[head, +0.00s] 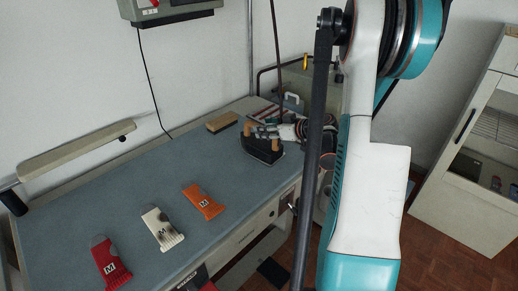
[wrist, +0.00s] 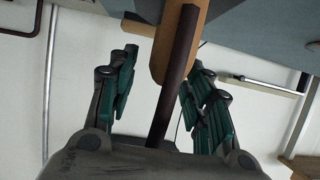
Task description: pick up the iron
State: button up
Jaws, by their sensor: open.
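The iron (head: 262,150) stands on the far right part of the blue-grey worktop. It has a dark body and a light wooden handle (wrist: 166,45). In the head view my gripper (head: 262,132) reaches in from the right at handle height, partly covering the iron. In the wrist view my gripper (wrist: 163,63) is open, with a green-padded finger on each side of the wooden handle. Gaps show between the handle and both fingers. A dark brown cord (wrist: 175,85) crosses in front of the handle. Only part of the iron shows in the wrist view.
Red (head: 111,265), white (head: 162,229) and orange (head: 203,201) knitted pieces lie on the worktop (head: 75,225). A wooden block (head: 222,122) lies behind the iron. A cord (head: 275,50) hangs above the iron.

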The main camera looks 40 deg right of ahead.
jog(key=b+x, duration=0.1)
jog(key=x, duration=0.3)
jog(key=shift+f, duration=0.15)
grip_shut()
